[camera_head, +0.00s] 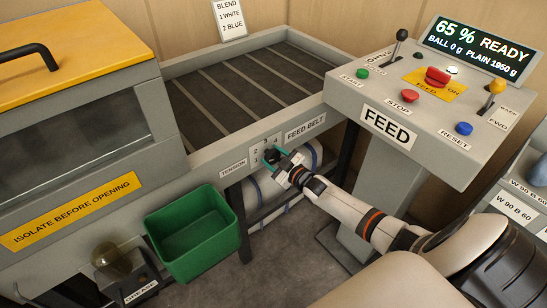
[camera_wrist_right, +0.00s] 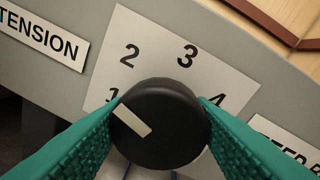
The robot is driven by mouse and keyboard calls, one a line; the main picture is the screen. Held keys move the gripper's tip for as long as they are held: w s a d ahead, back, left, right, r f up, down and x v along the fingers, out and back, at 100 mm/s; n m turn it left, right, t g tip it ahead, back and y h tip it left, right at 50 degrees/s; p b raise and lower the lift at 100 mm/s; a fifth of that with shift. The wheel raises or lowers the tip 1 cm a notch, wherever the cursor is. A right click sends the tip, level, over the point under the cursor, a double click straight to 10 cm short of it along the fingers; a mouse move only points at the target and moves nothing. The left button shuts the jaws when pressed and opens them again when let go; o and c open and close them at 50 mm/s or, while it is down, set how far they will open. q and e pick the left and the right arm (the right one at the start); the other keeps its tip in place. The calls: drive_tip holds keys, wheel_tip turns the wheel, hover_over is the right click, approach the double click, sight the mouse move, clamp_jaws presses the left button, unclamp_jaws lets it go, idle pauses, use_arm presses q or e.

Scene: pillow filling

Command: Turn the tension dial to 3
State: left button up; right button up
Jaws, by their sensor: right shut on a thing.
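The tension dial (camera_wrist_right: 172,120) is a round black knob with a white pointer mark, on a pale plate (camera_wrist_right: 215,62) numbered 1 to 4. The pointer aims up and left, at about the 1. The 3 stands above the knob, and the 4 is partly hidden by a finger. In the head view the dial (camera_head: 271,156) sits on the feed belt's front rail. My right gripper (camera_head: 280,161) is shut on the knob, its teal fingers on both sides. My left gripper is not in view.
A green bin (camera_head: 193,235) hangs below the rail, left of the dial. The FEED console (camera_head: 390,125) with buttons and levers stands to the right; its display reads 65 % READY. A clear-windowed cabinet (camera_head: 75,130) is at the left.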

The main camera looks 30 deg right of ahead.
drive_tip(key=m+b, duration=0.1)
drive_tip(key=m, duration=0.2)
drive_tip(key=shift+f+y, duration=0.2)
drive_tip(key=shift+y, duration=0.1)
drive_tip(key=m+b, duration=0.1)
drive_tip(key=m, duration=0.2)
drive_tip(key=shift+m+y, duration=0.3)
drive_tip(key=shift+m, duration=0.1)
drive_tip(key=m+b, duration=0.2)
drive_tip(key=m, duration=0.2)
drive_tip(key=shift+s+f, duration=0.1)
drive_tip(key=shift+m+t+b, duration=0.3)
drive_tip(key=shift+m+b, duration=0.15)
drive_tip(key=shift+m, duration=0.75)
drive_tip(key=o, duration=1)
drive_tip(key=shift+r, duration=0.2)
drive_tip(key=shift+c, duration=0.2)
drive_tip(key=s+d+p, duration=0.1)
drive_tip(key=s+d, duration=0.1)
drive_tip(key=s, duration=0.9)
drive_tip(key=shift+s+d, duration=0.2)
drive_tip(key=shift+s, duration=0.15)
